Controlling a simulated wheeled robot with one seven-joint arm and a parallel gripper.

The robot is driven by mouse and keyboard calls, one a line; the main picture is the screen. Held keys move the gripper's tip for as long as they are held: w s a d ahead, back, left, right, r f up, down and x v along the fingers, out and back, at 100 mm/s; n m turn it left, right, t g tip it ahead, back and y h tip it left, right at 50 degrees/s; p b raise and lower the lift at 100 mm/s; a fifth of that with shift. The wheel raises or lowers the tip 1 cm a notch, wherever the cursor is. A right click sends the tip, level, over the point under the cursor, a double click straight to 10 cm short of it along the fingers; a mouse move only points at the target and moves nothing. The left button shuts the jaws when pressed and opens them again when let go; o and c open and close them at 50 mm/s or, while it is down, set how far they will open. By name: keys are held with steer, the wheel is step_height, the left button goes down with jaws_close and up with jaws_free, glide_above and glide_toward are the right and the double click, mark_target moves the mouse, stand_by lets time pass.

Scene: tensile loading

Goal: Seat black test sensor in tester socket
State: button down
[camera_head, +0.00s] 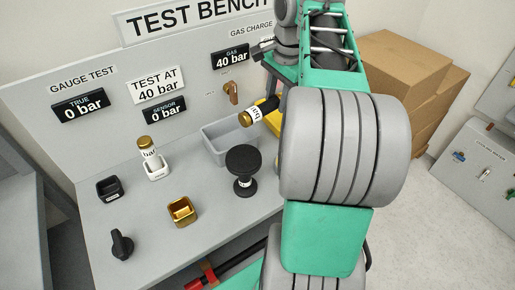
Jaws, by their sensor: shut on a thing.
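My gripper (272,104) is mostly hidden behind my own arm. It is shut on a black sensor (256,114) with a white "bar" label and a gold end. The sensor is tilted, nearly lying, its gold end pointing left, and appears to be above the bench near the grey bin. A black square socket (110,189) at the left of the bench looks empty. A white socket (157,170) holds another gold-ended sensor (148,150) upright. Which socket is the tester's is not clear.
A grey bin (213,150) stands at the back of the bench. A black round-topped post (243,166) stands in front of it, and a black knob (122,244) is at the front left. The back panel carries displays reading 0 bar, 0 bar and 40 bar. Cardboard boxes (400,65) are behind right.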

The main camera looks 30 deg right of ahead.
mark_target(273, 148)
step_height(273, 148, down, 16)
steer(key=b, duration=0.2)
steer(key=shift+s+b, duration=0.1)
steer(key=shift+b, duration=0.2)
steer(key=shift+f, duration=0.1)
steer(key=c, duration=0.9)
jaws_free()
steer(key=shift+c, duration=0.2)
